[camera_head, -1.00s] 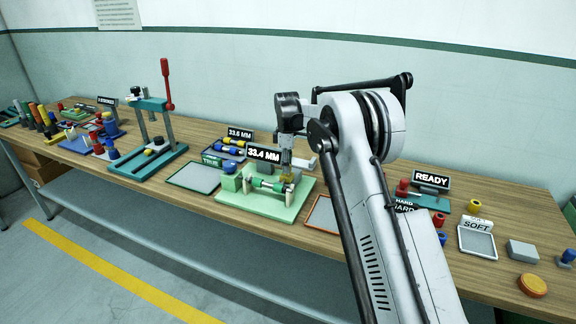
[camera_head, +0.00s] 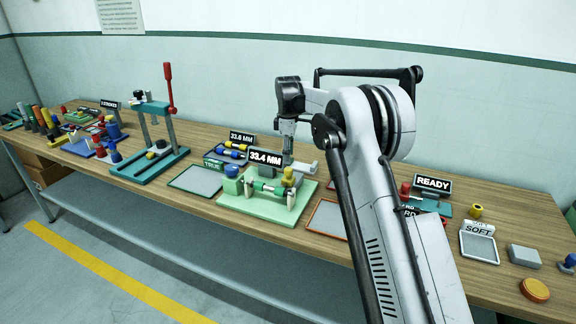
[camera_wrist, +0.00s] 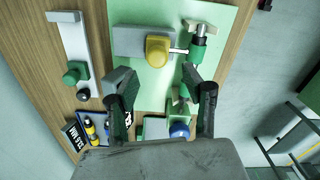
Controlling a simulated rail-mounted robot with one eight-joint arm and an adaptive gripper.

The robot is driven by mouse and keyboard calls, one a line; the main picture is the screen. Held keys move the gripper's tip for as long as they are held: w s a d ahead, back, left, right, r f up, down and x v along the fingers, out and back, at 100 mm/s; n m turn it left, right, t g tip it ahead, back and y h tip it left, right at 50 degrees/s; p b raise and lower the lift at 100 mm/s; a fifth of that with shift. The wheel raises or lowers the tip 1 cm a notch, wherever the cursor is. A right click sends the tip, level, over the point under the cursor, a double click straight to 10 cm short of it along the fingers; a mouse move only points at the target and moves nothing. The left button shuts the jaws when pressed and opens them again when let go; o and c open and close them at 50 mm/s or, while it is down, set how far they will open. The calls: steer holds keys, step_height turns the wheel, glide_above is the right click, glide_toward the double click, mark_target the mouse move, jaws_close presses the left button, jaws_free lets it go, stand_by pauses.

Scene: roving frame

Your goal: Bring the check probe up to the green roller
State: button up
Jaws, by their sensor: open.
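The green roller (camera_head: 268,187) lies across supports on a pale green fixture plate (camera_head: 240,203). In the wrist view the roller (camera_wrist: 197,52) is partly hidden by my right finger. The check probe's yellow knob (camera_head: 289,176) stands at the right end of the fixture. In the wrist view the yellow knob (camera_wrist: 157,50) has a thin rod pointing at the roller; its tip looks at or very near it. My gripper (camera_head: 287,158) is above and behind the fixture, open and empty. Its fingers (camera_wrist: 162,92) frame the plate, with the knob beyond their tips.
A 33.4 MM display (camera_head: 265,158) stands on the fixture, beside a blue knob (camera_head: 231,171). A grey bar with a green knob (camera_wrist: 76,72) lies beside the plate.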

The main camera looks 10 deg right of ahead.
mark_target(288, 169)
steer(key=shift+r, duration=2.7)
steer(key=s+d+r+m+t+b, duration=0.15)
steer(key=s+r, duration=0.25)
steer(key=s, duration=0.4)
steer(key=s+r+m+t, duration=0.1)
steer(key=s+r+m, duration=0.2)
steer(key=s+r, duration=0.35)
steer(key=s+r+m+t+b, duration=0.1)
steer(key=s+r+m, duration=0.1)
steer(key=s, duration=0.7)
steer(key=s+f+m+t+b, duration=0.1)
steer(key=s+f+m, duration=0.3)
steer(key=s, duration=1)
steer(key=s+d+f+m+t+b, duration=0.1)
steer(key=s+f+m+t, duration=0.1)
steer(key=s+f, duration=0.6)
steer(key=s+m, duration=0.1)
steer(key=s, duration=0.6)
steer(key=shift+f+m+t, duration=0.2)
steer(key=shift+m+t, duration=0.15)
steer(key=shift+c, duration=0.2)
